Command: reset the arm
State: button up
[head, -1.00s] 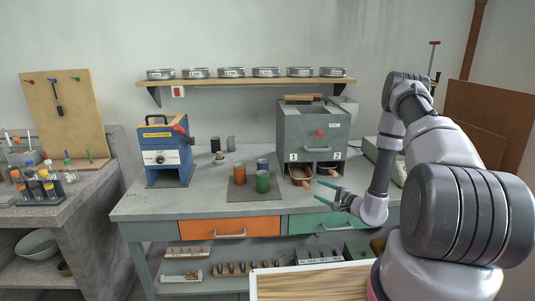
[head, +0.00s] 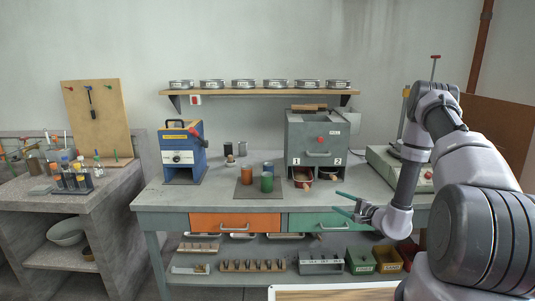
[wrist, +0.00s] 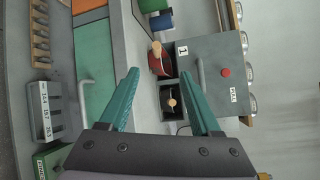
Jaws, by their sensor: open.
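My gripper (head: 341,203) is open, its two teal fingers apart with nothing between them. In the head view it hangs in front of the bench's right part, before the green drawer (head: 330,222). The arm reaches in from the right. In the wrist view my gripper (wrist: 159,75) points toward a grey box with two numbered bays (wrist: 215,75). A red container with a wooden handle (wrist: 158,60) sits in one bay, and a dark one with a wooden handle (wrist: 171,97) in the other. The fingers look clear of both.
The grey box (head: 317,135) stands on the bench (head: 160,194). Left of it are a dark mat (head: 245,190) with orange, green and blue cups, and a blue machine (head: 182,153). A scale (head: 385,160) is at right. Bins and racks fill the lower shelf.

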jog(key=s+a+r+n+g+y, duration=0.1)
jog(key=a+r+n+g+y, duration=0.2)
jog(key=r, duration=0.5)
jog(key=s+a+r+n+g+y, duration=0.15)
jog(key=a+r, duration=0.25)
jog(key=r, duration=0.4)
jog(key=s+a+r+n+g, duration=0.5)
jog(key=s+r+g, duration=0.3)
jog(key=r, duration=0.5)
jog(key=s+d+r+t+h, duration=0.2)
jog(key=s+d+r+h, duration=0.2)
jog(key=s, duration=0.7)
jog(key=s+d+r+n+t+h, duration=0.1)
jog(key=s+d+r+t+h, duration=0.2)
jog(key=s+d+r+h, duration=0.2)
jog(key=s+r+h, duration=0.3)
jog(key=s+r, duration=0.3)
jog(key=shift+s+t, duration=0.25)
jog(key=shift+t, duration=0.1)
